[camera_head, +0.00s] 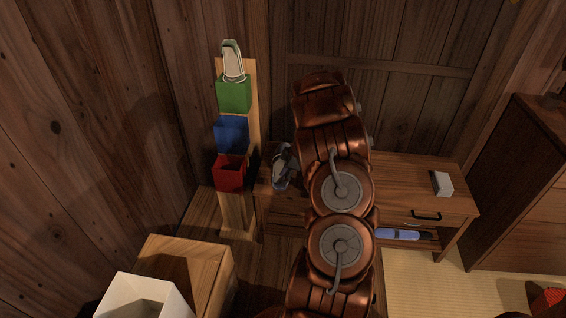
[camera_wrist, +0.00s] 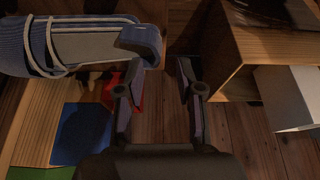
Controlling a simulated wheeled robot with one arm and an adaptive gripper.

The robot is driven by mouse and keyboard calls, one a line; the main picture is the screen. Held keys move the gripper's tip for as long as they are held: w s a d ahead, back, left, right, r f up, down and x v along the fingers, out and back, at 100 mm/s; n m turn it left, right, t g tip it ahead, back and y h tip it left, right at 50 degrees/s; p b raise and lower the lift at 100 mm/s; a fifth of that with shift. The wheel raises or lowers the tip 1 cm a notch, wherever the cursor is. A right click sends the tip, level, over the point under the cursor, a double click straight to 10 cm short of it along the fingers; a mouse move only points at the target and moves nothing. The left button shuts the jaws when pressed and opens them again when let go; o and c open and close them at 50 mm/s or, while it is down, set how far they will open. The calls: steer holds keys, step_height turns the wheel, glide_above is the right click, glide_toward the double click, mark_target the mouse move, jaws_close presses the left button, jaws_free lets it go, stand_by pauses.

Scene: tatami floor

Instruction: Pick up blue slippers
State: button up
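A blue slipper with white straps and a grey sole lies at the upper left of the wrist view (camera_wrist: 85,45); its left end is cut off by the frame. A blue-grey slipper also shows in the head view (camera_head: 282,168), at the left end of the low wooden table (camera_head: 405,190). My gripper (camera_wrist: 160,68) has its fingers apart with nothing between them. In the head view my arm hides the gripper.
A wooden rack holds green (camera_head: 234,94), blue (camera_head: 231,134) and red (camera_head: 229,173) boxes, with a pale slipper (camera_head: 232,60) on top. A wooden box (camera_head: 190,262) and a white box (camera_head: 142,296) stand front left. A small white box (camera_head: 442,184) sits on the table.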

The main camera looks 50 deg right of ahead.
steer(key=shift+x, duration=1.9)
steer(key=shift+a+r, duration=0.1)
jaws_close()
